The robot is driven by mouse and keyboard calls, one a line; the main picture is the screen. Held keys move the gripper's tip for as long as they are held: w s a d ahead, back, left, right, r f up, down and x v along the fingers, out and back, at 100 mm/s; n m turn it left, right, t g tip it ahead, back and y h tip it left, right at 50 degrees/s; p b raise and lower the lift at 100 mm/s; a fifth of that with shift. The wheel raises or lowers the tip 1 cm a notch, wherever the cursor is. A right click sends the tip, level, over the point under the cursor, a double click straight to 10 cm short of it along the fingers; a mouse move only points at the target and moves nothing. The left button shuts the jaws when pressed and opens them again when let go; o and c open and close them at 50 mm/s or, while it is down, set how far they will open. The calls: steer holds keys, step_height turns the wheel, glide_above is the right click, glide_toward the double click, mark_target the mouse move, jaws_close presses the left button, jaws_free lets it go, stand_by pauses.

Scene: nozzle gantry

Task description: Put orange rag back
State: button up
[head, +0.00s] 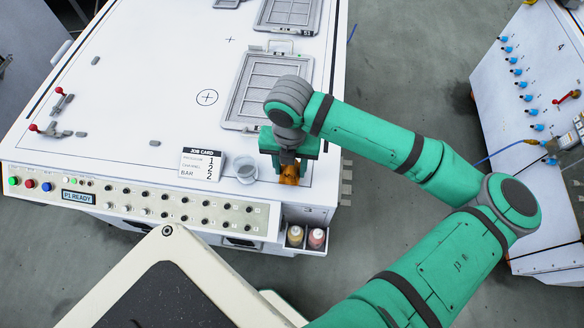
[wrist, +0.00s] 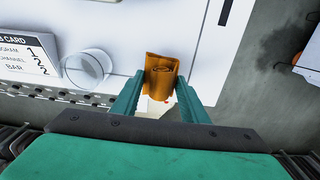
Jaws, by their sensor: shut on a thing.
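The orange rag (head: 290,174) is at the front right corner of the white machine table (head: 150,100), partly hidden under my gripper in the head view. In the wrist view the orange rag (wrist: 161,73) sits between the two teal fingers of my gripper (wrist: 158,90). My gripper (head: 290,165) is shut on the rag. I cannot tell whether the rag touches the tabletop.
A clear cup (head: 246,170) and a job card (head: 203,164) stand left of my gripper. A grey framed tray (head: 268,90) lies behind it. Buttons and knobs line the front panel (head: 130,200).

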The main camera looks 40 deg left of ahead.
mark_target(290, 174)
step_height(290, 174, down, 2)
steer(key=shift+w+f, duration=0.1)
steer(key=shift+f, duration=0.15)
steer(key=shift+s+f, duration=0.15)
steer(key=shift+s, duration=0.05)
steer(key=shift+f, duration=0.15)
steer(key=o, duration=1)
steer(key=shift+o, duration=0.2)
